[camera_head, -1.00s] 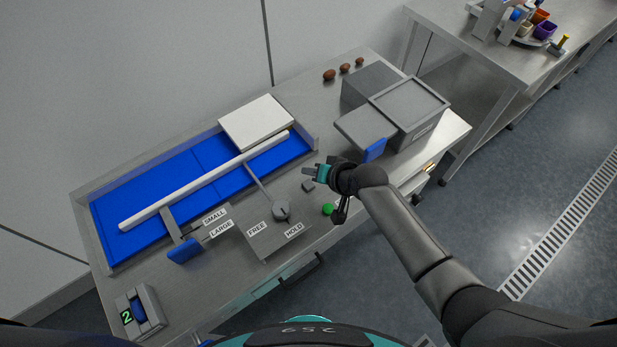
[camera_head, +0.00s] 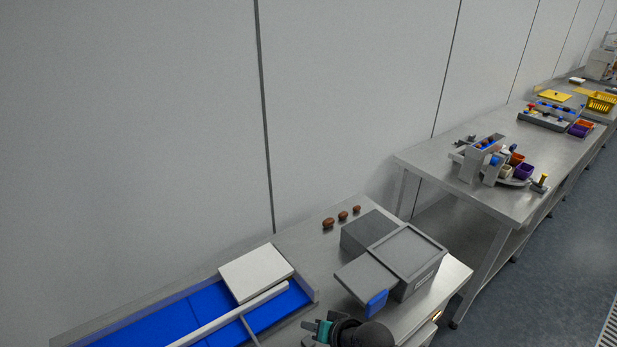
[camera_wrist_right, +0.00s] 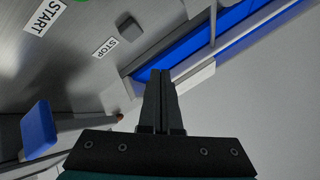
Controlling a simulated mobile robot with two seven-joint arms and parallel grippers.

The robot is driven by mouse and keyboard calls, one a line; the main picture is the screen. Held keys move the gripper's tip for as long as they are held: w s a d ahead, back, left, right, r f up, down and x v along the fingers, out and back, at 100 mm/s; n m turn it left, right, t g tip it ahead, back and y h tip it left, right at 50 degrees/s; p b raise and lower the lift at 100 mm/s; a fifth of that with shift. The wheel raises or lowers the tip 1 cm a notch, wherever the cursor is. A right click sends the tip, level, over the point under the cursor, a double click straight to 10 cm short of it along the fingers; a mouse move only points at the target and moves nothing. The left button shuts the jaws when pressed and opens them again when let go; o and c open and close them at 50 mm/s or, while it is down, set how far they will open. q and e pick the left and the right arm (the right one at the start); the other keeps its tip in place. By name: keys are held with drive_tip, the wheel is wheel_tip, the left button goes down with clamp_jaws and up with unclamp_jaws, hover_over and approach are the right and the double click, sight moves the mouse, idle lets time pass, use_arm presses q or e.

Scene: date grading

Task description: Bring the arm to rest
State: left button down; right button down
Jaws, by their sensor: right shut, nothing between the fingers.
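My right gripper (camera_head: 318,328) shows at the bottom edge of the head view, just above the steel table, in front of the grey box with the blue-handled lid. In the right wrist view its two dark fingers (camera_wrist_right: 159,78) are together with nothing between them. Most of my right arm is below the head view. My left gripper is in neither view.
A grey box (camera_head: 428,282) with a blue handle (camera_head: 376,303) stands close to the right gripper. A blue sorting tray (camera_head: 215,306) with a white panel (camera_head: 256,272) is to the left. START (camera_wrist_right: 45,17) and STOP (camera_wrist_right: 104,47) labels show below.

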drive_tip(key=s+d+r+n+g+h, duration=0.1)
drive_tip(key=s+d+r+g+h, duration=0.3)
drive_tip(key=s+d, duration=0.6)
drive_tip(key=s+d+r+n+t+h, duration=0.15)
drive_tip(key=s+d+r, duration=0.45)
drive_tip(key=s, duration=0.8)
wheel_tip(320, 180, down, 35)
drive_tip(key=s+g+b, duration=0.2)
drive_tip(key=b, duration=1.1)
drive_tip(key=s+f+b, duration=0.3)
drive_tip(key=s+f, duration=0.2)
drive_tip(key=f, duration=0.3)
drive_tip(key=s+d+f+g+b, duration=0.1)
drive_tip(key=s+f+b, duration=0.3)
drive_tip(key=f, duration=0.4)
drive_tip(key=s+d+f+b, duration=0.1)
drive_tip(key=s+f+b, duration=0.2)
drive_tip(key=s+f, duration=0.2)
wheel_tip(320, 180, down, 3)
drive_tip(key=shift+s+h, duration=0.35)
drive_tip(key=shift+s, duration=0.05)
drive_tip(key=shift+d+n, duration=0.1)
drive_tip(key=shift+n, duration=0.15)
